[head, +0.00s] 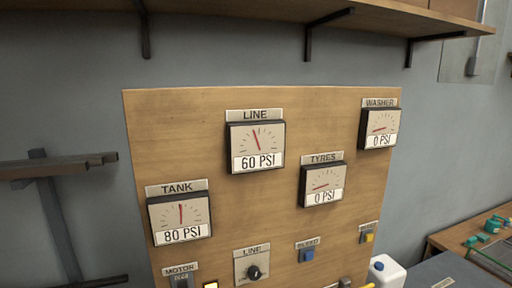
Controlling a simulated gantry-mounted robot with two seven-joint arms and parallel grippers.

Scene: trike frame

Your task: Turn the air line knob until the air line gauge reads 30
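The line gauge (256,147) sits at the top middle of a wooden panel (190,125). It reads 60 PSI, with its red needle pointing up and slightly left. The black line knob (254,272) is on a pale plate labelled LINE at the bottom of the view. Its pointer direction is too small to tell. Neither of my grippers is in the head view.
Other gauges are the tank (180,217) at 80 PSI, tyres (323,184) at 0 PSI and washer (380,127) at 0 PSI. A blue button (307,255) and a yellow button (369,238) sit right of the knob. A shelf (270,14) overhangs the panel.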

